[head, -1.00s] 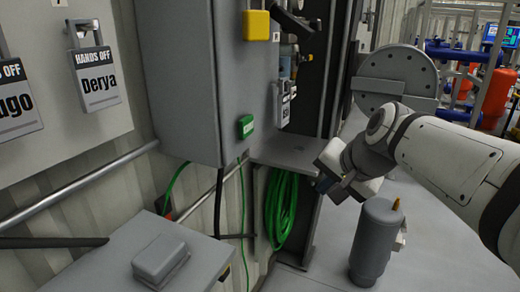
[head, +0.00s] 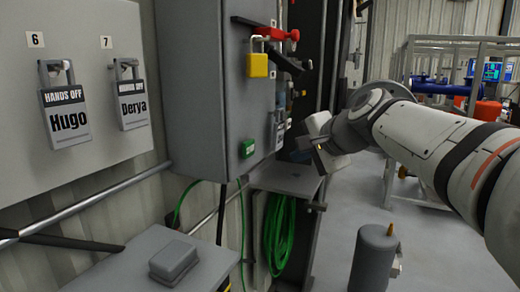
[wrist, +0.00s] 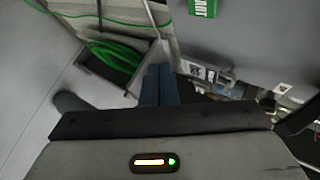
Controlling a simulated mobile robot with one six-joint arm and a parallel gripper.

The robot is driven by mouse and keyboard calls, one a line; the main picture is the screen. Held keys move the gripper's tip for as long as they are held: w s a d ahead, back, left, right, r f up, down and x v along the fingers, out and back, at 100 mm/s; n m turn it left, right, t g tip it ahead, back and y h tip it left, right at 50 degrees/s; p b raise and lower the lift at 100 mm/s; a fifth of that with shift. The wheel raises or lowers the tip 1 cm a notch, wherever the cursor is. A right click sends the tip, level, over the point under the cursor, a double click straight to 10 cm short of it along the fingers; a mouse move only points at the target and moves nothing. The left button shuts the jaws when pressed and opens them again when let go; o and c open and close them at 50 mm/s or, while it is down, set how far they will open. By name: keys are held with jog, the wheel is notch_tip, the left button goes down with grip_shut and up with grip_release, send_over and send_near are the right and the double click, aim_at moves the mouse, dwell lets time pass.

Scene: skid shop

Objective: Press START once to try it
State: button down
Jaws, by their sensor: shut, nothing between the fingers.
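The green START button box (head: 247,148) is on the lower side of the grey electrical cabinet (head: 205,90) in the head view. In the wrist view, part of the green START label (wrist: 203,8) shows at the top edge, cut off by the frame. My gripper (head: 318,158) is to the right of the cabinet in the head view, apart from the button. Its blue fingers (wrist: 160,72) are together and empty in the wrist view. The fingers point below the label in that picture.
A yellow padlock (head: 258,64) hangs below a red handle (head: 278,34) on the cabinet. A coiled green hose (head: 279,228) hangs below a grey ledge (head: 287,178). A grey cylinder (head: 373,255) stands at lower right. Tagged padlocks (head: 64,112) hang on the left board.

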jog(key=p, duration=0.4)
send_near(252, 153)
jog(key=shift+w+a+f, duration=0.2)
jog(key=shift+w+f, duration=0.35)
jog(key=shift+w, duration=0.15)
jog(key=shift+w+a+f, duration=0.25)
jog(key=shift+w+f, duration=0.3)
jog(key=shift+w, duration=0.15)
jog(key=shift+w+a+f, duration=0.2)
jog(key=shift+w+f, duration=0.35)
jog(key=shift+w, duration=0.15)
jog(key=shift+a, duration=0.1)
jog(key=shift+w+a, duration=0.1)
jog(key=shift+a, duration=0.25)
jog(key=shift+w+a+p, duration=0.2)
jog(key=shift+a+p, duration=0.1)
jog(key=shift+a, duration=0.15)
dwell(0.6)
jog(key=shift+d, duration=0.1)
jog(key=shift+s+d+b, duration=0.35)
jog(key=shift+d+b, duration=0.25)
jog(key=shift+d, duration=0.15)
